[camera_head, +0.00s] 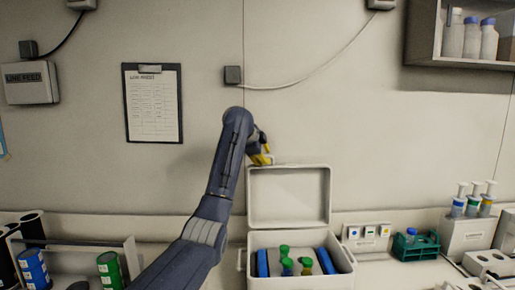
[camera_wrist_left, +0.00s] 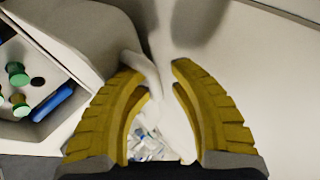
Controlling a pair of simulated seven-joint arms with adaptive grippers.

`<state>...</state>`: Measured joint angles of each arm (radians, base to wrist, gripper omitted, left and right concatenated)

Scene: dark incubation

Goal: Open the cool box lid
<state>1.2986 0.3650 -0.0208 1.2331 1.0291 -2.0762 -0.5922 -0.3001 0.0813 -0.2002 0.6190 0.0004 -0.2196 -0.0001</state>
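The cool box (camera_head: 300,283) is a pale box on the bench, with its lid (camera_head: 288,197) standing upright at the back, so its inside is open to view. Contact is unclear. My right gripper is not in view.
A tube rack (camera_head: 75,248) stands at the left. A small green rack (camera_head: 415,247) and a grey dispenser stand (camera_head: 466,237) are at the right. A clipboard (camera_head: 153,105) hangs on the wall behind, and a shelf (camera_head: 462,50) is at the upper right.

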